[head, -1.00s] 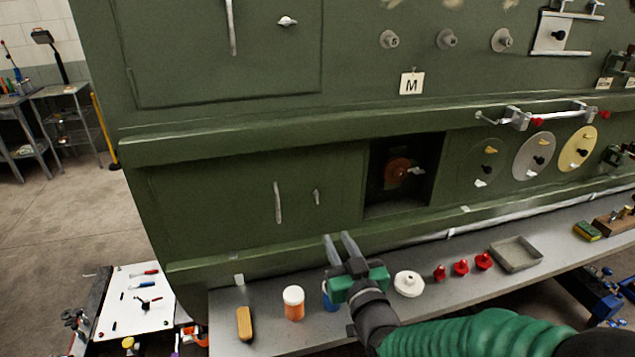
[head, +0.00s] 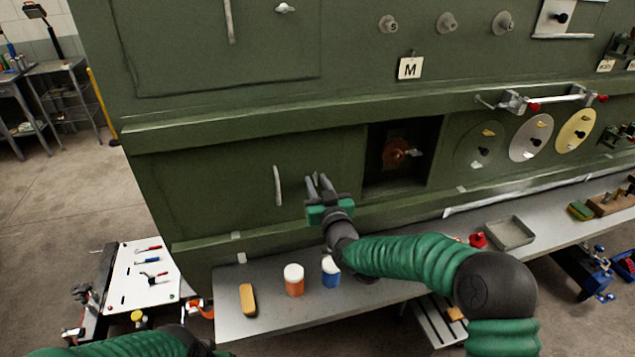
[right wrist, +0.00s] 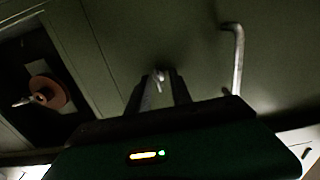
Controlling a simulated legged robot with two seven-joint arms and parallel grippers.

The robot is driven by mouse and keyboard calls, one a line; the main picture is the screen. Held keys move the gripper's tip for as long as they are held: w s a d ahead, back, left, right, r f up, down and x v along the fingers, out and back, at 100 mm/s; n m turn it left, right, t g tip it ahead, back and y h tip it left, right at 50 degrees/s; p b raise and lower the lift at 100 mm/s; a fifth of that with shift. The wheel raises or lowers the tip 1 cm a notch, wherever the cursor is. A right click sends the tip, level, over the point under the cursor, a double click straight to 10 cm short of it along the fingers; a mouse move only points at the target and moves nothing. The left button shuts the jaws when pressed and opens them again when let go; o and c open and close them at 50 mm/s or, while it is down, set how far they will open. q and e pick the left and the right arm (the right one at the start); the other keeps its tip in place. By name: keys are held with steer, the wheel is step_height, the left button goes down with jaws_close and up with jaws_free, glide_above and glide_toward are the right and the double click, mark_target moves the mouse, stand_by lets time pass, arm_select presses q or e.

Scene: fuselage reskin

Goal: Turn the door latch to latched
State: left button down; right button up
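The lower green door (head: 215,200) carries a bar handle (head: 278,186) and, to its right, a small metal latch, which is hidden behind my right gripper in the head view. My right gripper (head: 318,181) is raised in front of the door, at the latch. In the right wrist view the latch (right wrist: 160,76) shows between the tips of the two fingers, which stand apart. I cannot tell whether they touch it. My left arm enters at the bottom left of the head view; its fingers do not show.
The handle (right wrist: 237,60) stands close beside my right gripper. An open recess (head: 402,155) with a copper-coloured disc lies to the right. Below, the grey shelf (head: 400,290) holds an orange-and-white bottle (head: 294,280), a blue bottle (head: 331,272) and a yellow-brown object (head: 247,299).

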steer(key=shift+c, duration=0.5)
steer(key=shift+d, duration=0.15)
jaws_close()
steer(key=shift+d+f+m+b, duration=0.1)
steer(key=shift+f+m+b, duration=0.05)
steer(key=shift+m+b, duration=4.5)
steer(key=shift+d+f+m+b, duration=0.1)
steer(key=shift+m+b, duration=4.25)
steer(key=shift+b, duration=0.55)
steer(key=shift+a, duration=0.1)
